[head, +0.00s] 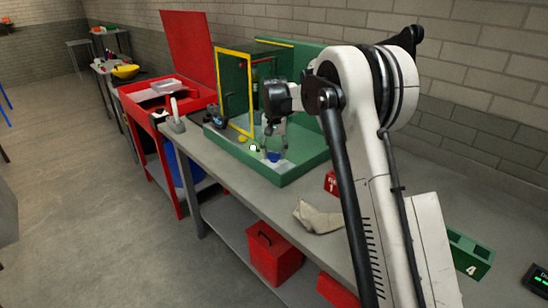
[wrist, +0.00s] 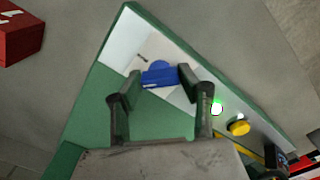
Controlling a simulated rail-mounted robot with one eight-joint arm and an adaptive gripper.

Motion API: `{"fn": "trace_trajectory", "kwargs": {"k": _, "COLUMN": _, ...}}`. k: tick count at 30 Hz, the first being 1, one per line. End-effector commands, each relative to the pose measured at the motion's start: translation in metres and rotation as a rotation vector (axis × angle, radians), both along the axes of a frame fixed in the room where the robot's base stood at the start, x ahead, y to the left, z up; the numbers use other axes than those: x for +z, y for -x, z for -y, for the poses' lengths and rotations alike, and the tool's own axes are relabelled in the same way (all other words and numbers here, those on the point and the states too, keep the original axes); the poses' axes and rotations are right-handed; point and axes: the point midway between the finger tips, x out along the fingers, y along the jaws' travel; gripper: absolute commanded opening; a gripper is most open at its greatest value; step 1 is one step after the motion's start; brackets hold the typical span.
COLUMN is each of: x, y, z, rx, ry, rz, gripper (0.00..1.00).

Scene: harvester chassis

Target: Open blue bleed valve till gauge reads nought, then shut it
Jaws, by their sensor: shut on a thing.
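The blue bleed valve (wrist: 162,73) sits on a pale panel of the green chassis tray (wrist: 87,108). It also shows low in the tray in the head view (head: 274,157). My gripper (wrist: 158,78) reaches down over the tray, with one fingertip on each side of the blue handle, shut on it. In the head view my gripper (head: 273,150) is at the tray's front corner. A small round white gauge face with a green rim (wrist: 216,109) is right of the valve. It is too small to read any needle.
A yellow knob (wrist: 239,127) is beyond the gauge.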

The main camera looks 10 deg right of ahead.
Motion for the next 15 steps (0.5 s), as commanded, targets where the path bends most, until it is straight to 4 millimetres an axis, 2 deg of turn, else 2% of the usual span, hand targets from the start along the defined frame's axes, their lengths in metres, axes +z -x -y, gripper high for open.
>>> {"fn": "trace_trajectory", "kwargs": {"k": 15, "x": -0.0008, "y": -0.0002, "z": -0.0001, "rx": 0.475, "ry": 0.000, "rz": 0.000, "gripper": 0.10}}
